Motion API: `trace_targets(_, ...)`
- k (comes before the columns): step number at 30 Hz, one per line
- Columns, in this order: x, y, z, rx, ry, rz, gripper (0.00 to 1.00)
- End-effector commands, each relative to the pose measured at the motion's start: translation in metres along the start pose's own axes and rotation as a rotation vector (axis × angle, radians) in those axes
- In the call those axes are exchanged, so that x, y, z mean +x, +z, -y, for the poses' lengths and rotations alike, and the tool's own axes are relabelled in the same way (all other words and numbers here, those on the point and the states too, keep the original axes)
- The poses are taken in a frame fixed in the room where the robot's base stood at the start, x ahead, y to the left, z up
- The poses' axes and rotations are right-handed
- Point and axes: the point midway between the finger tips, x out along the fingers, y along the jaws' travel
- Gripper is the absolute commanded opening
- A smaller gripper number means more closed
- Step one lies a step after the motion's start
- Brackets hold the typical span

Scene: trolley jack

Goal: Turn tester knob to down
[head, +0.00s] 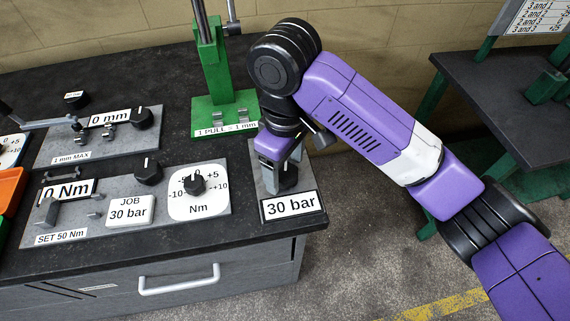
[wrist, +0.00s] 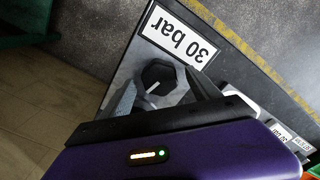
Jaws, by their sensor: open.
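A black knob (wrist: 158,76) with a white pointer line sits on a grey plate beside a "30 bar" label, which reads upside down in the wrist view. The pointer line slants toward my gripper's palm in that view. In the head view the knob (head: 288,178) is partly hidden by my gripper (head: 279,172). My gripper is open, with one finger on each side of the knob in the wrist view (wrist: 165,92). I cannot tell whether either finger touches it. The "30 bar" label (head: 291,206) is at the bench's right front corner.
Left of my gripper, a panel (head: 110,236) carries more knobs, an Nm dial (head: 197,191) and a "JOB 30 bar" card (head: 131,211). A green stand (head: 216,85) rises behind. The floor right of the bench is clear; another dark table (head: 500,85) stands at the back right.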

Motion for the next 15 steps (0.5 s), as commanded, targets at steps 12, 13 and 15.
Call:
trace_targets(12, -0.048, 0.0, -0.001, -0.001, 0.005, -0.001, 0.71)
trace_targets(13, -0.053, 0.0, -0.001, -0.001, 0.005, 0.0, 0.71)
trace_targets(15, -0.062, 0.0, -0.001, -0.001, 0.004, 0.0, 0.71)
